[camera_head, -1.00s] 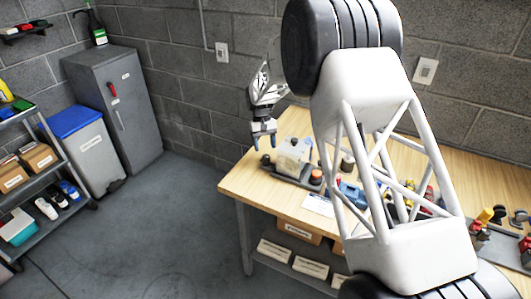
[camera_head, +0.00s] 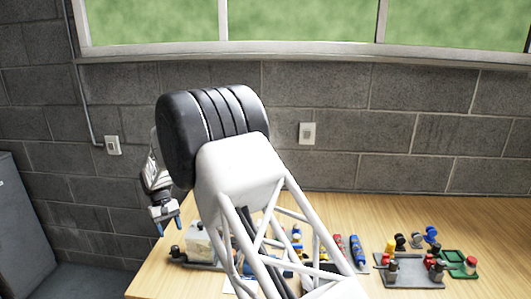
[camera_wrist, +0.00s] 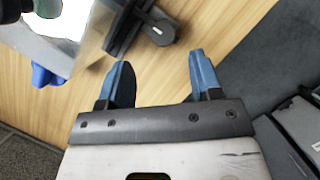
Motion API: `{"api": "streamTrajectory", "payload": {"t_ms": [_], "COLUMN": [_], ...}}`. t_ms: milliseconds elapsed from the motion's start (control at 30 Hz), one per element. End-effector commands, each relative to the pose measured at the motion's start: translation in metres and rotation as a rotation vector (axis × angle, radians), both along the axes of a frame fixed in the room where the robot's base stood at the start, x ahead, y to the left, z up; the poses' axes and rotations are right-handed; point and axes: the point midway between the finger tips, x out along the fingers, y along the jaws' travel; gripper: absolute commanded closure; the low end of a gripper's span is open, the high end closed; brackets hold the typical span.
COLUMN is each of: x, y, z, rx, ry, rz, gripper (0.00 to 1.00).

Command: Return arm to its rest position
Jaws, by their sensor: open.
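My gripper (camera_head: 170,228) is in the head view at the left, above and beside the left end of the wooden table (camera_head: 470,225). Its two blue fingers are apart, with nothing between them. In the wrist view the open gripper (camera_wrist: 160,60) hangs over bare wood near the table edge, apart from the objects. My white lattice arm and black joint fill the middle of the head view and hide part of the table.
A whitish container (camera_head: 199,243) stands on a dark tray near the gripper. A grey tray (camera_head: 412,283) and a green piece (camera_head: 455,258) with several coloured parts are further right. Grey block wall (camera_head: 340,100) is behind; floor (camera_wrist: 262,60) lies beyond the edge.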

Motion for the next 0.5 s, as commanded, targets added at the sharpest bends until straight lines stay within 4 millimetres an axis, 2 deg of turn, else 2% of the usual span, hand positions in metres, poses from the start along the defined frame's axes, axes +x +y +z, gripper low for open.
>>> {"api": "streamTrajectory", "payload": {"t_ms": [267, 500], "x": [0.005, 0.005], "y": [-0.034, -0.088], "z": [0.040, 0.095], "rx": [0.027, 0.063], "ry": [-0.032, -0.079], "rz": [-0.035, -0.087], "gripper": [0.41, 0.41]}}
